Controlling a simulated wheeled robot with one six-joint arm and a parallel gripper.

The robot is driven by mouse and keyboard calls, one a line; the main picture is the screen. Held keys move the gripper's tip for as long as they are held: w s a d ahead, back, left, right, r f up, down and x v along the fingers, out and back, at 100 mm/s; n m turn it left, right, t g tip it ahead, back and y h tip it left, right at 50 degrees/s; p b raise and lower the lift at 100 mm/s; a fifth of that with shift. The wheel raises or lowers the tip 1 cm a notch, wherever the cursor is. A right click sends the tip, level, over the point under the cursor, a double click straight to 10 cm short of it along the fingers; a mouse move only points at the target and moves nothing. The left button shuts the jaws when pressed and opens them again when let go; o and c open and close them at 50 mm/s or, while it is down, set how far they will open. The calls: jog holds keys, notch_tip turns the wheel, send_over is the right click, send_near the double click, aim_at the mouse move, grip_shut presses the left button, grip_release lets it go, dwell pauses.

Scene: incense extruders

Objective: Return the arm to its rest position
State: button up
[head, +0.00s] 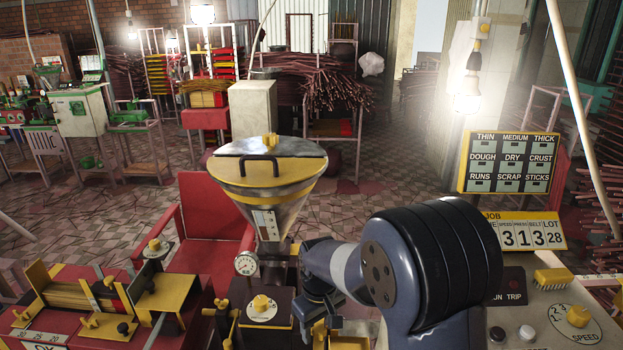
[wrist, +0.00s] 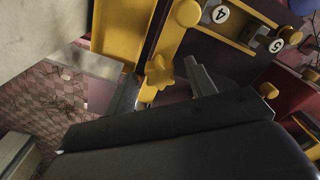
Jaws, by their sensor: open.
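My arm reaches in from the right in the head view, its large dark joint in the foreground. My gripper (wrist: 163,80) shows in the wrist view with its two grey fingers apart, nothing held between them. A yellow star-shaped knob (wrist: 159,71) appears in the gap between the fingers; I cannot tell how far beyond the tips it is. In the head view my wrist points down beside the machine with the hopper (head: 268,180), and the fingertips are hard to make out there.
A gauge (head: 246,264) and a dark box with a yellow knob (head: 261,304) stand left of my wrist. A red bench with yellow fixtures (head: 85,295) is at lower left. A control panel with a speed knob (head: 577,316) and a sign board (head: 509,162) stand at right.

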jog(key=m, duration=0.4)
jog(key=m+p, duration=0.1)
jog(key=m, duration=0.3)
jog(key=m+p, duration=0.1)
jog(key=m, duration=0.3)
jog(key=shift+m+p, duration=0.3)
jog(key=shift+m, duration=0.1)
jog(key=shift+m+p, duration=0.45)
jog(key=shift+m, duration=1.25)
jog(key=shift+s, duration=0.1)
